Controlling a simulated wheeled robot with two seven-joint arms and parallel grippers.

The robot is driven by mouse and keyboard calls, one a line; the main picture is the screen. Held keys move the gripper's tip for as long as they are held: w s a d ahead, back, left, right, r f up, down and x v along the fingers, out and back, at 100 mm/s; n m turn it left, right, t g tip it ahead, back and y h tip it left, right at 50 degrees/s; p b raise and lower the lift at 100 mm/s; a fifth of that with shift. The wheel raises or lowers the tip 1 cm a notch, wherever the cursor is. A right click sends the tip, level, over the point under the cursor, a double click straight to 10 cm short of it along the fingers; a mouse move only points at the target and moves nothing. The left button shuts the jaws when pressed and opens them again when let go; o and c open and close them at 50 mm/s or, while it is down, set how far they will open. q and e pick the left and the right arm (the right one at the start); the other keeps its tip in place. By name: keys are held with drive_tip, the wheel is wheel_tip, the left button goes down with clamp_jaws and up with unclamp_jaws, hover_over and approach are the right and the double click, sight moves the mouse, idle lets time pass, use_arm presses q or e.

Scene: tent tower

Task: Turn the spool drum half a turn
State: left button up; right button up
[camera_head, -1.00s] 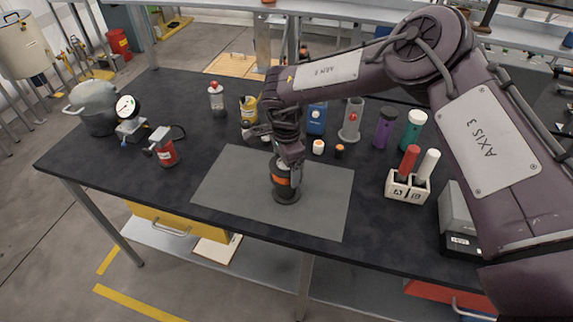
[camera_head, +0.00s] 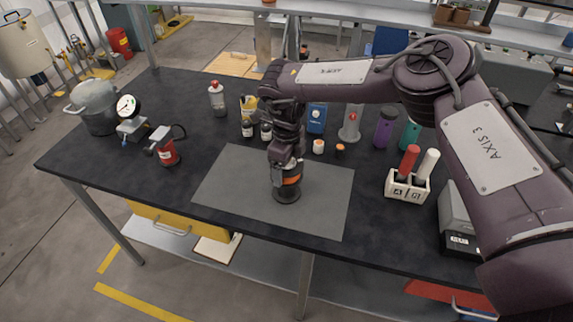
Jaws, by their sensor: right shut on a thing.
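The spool drum (camera_head: 286,194), a dark cylinder with an orange band, stands upright on the grey mat (camera_head: 235,195) in the middle of the bench. My right gripper (camera_head: 286,164) reaches down over it from above and is shut on its upper part. The fingers and the gripper body hide the drum's top. My left gripper is out of view.
A white two-slot holder (camera_head: 407,186) with red and white handles stands right of the mat. Bottles, including a purple one (camera_head: 385,130), line the back. A red canister (camera_head: 167,152) and a grey pot (camera_head: 96,106) are at left. The mat around the drum is clear.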

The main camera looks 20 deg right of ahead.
drive_tip(key=m, duration=0.7)
drive_tip(key=shift+b, duration=0.3)
drive_tip(key=m, duration=0.6)
drive_tip(key=shift+m, duration=0.4)
drive_tip(key=m+p, duration=0.1)
drive_tip(key=m, duration=0.3)
drive_tip(key=shift+r, duration=0.1)
drive_tip(key=m+p, duration=0.1)
drive_tip(key=m, duration=0.3)
drive_tip(key=shift+p, duration=0.35)
drive_tip(key=shift+m+p, duration=0.55)
drive_tip(key=shift+m, duration=0.95)
